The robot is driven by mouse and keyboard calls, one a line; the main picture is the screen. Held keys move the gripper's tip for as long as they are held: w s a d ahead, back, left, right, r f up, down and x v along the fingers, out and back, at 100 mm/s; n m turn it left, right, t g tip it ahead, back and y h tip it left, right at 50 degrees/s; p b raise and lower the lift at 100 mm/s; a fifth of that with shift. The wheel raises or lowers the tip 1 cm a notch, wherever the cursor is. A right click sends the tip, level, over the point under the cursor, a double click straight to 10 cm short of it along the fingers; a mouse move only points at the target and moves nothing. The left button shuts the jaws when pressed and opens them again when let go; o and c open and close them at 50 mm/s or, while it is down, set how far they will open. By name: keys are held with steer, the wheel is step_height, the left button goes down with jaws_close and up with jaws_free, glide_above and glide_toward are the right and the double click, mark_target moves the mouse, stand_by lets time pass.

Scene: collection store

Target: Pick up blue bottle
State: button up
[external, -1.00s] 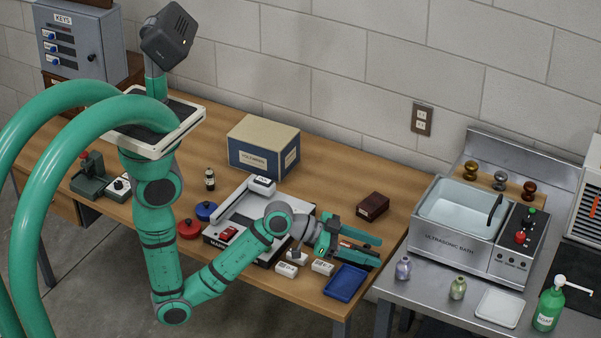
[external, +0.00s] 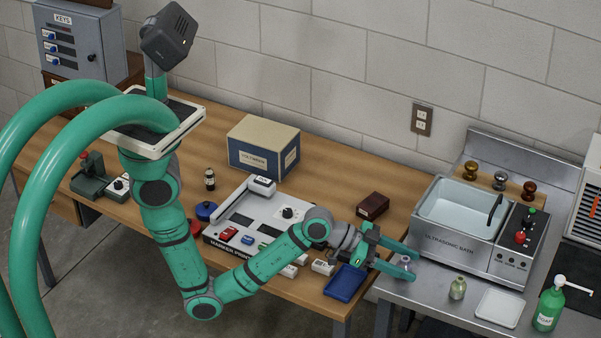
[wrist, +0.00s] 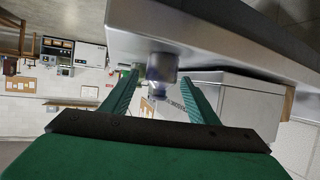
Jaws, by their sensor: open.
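The ultrasonic bath (external: 449,240) stands close beyond the fingers.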

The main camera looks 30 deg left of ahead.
mark_target(413, 269)
steer(key=shift+x, duration=1.7)
steer(key=c, duration=1.1)
steer(key=shift+c, duration=0.2)
